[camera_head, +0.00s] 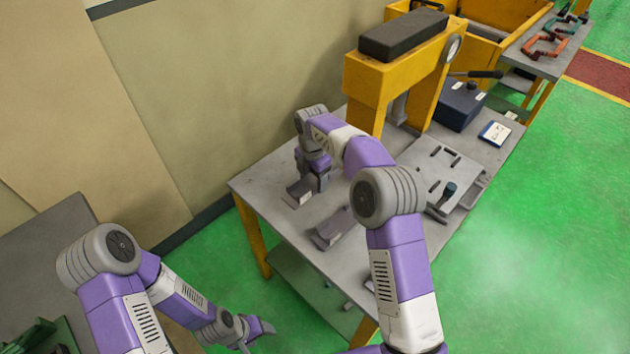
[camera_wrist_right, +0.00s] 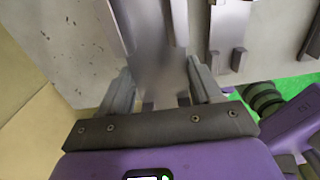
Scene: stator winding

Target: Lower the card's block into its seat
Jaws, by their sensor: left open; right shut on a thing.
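My right gripper (camera_head: 308,181) points down over the near left part of the workbench (camera_head: 262,185). In the right wrist view its fingers (camera_wrist_right: 163,92) are shut on a smooth grey block (camera_wrist_right: 158,50), blurred by closeness. A grey block with a pale label (camera_head: 301,193) shows right at this gripper in the head view; its height off the bench is hard to tell. A grey plate with slots and a dark knob (camera_head: 440,163) lies further right. A small card with a white face (camera_head: 495,132) is beyond it. My left gripper (camera_head: 262,332) is open and empty, low left of the bench.
Another grey block (camera_head: 334,228) lies nearer on the bench; long grey pieces (camera_wrist_right: 229,35) show in the right wrist view. A yellow press frame (camera_head: 373,80) stands behind the plate. A dark blue box (camera_head: 459,105) sits beside it. My right arm hides part of the bench.

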